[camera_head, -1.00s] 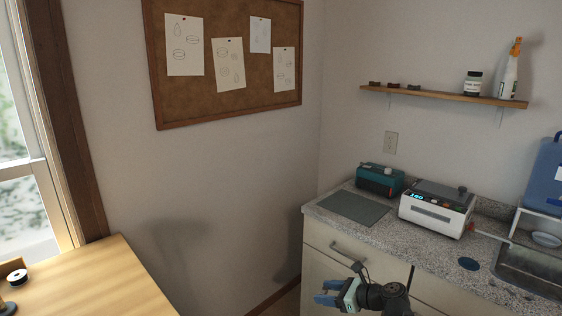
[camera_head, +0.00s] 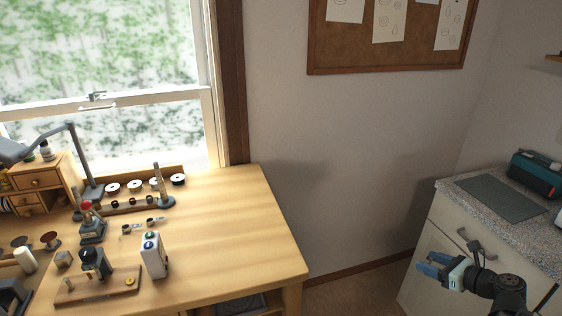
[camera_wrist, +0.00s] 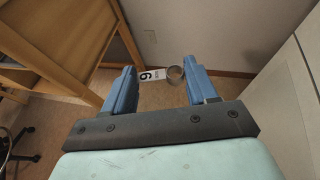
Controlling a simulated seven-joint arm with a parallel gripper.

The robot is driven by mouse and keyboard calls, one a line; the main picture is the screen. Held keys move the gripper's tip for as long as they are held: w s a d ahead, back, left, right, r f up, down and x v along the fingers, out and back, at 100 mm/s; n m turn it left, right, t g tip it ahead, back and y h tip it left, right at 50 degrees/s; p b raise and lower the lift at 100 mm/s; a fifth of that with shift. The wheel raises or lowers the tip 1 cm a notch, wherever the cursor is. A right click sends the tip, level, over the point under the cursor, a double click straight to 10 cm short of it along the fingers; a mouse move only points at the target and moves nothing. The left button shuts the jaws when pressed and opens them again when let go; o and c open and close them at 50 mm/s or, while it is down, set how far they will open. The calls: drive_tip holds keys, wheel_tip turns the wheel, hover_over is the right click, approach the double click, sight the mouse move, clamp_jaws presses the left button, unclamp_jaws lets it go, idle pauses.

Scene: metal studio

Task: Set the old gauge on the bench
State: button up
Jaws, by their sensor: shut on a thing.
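My gripper (camera_head: 427,264) is at the lower right of the head view, in front of the pale cabinet and well to the right of the wooden bench (camera_head: 230,225). In the wrist view its blue fingers (camera_wrist: 160,72) are shut on a small grey metal ring with a white tag (camera_wrist: 152,74) bearing a dark digit, a 6 or a 9; I take it as the old gauge. The held ring (camera_wrist: 176,74) cannot be made out in the head view. The bench's right part is bare.
A granite counter (camera_head: 500,205) stands at the right; open floor lies between.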

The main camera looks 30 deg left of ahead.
drive_tip(key=w+a+r+n+g+y, duration=0.15)
drive_tip(key=a+r, duration=0.25)
drive_tip(key=a, duration=1)
drive_tip(key=a+r+n+g, duration=0.15)
drive_tip(key=a+r, duration=0.35)
drive_tip(key=a, duration=0.9)
drive_tip(key=w+a+r+n+g, duration=0.15)
drive_tip(key=a+r, duration=0.25)
drive_tip(key=a, duration=1.1)
drive_tip(key=s+a+r+n+g, duration=0.1)
drive_tip(key=s+a+r, duration=0.4)
drive_tip(key=s+a, duration=0.3)
drive_tip(key=s+a+r+n+g, duration=0.1)
drive_tip(key=s+a+r, duration=0.5)
drive_tip(key=a, duration=0.9)
drive_tip(key=s+a+r+n+g, duration=0.1)
drive_tip(key=s+a+r+g, duration=0.1)
drive_tip(key=s+a+r, duration=0.4)
drive_tip(key=s+a, duration=0.5)
drive_tip(key=a, duration=0.1)
drive_tip(key=shift+s+g, duration=0.2)
drive_tip(key=shift+g, duration=0.15)
drive_tip(key=shift+n, duration=0.25)
wheel_tip(320, 180, down, 10)
drive_tip(key=shift+r, duration=0.15)
drive_tip(key=o, duration=1.1)
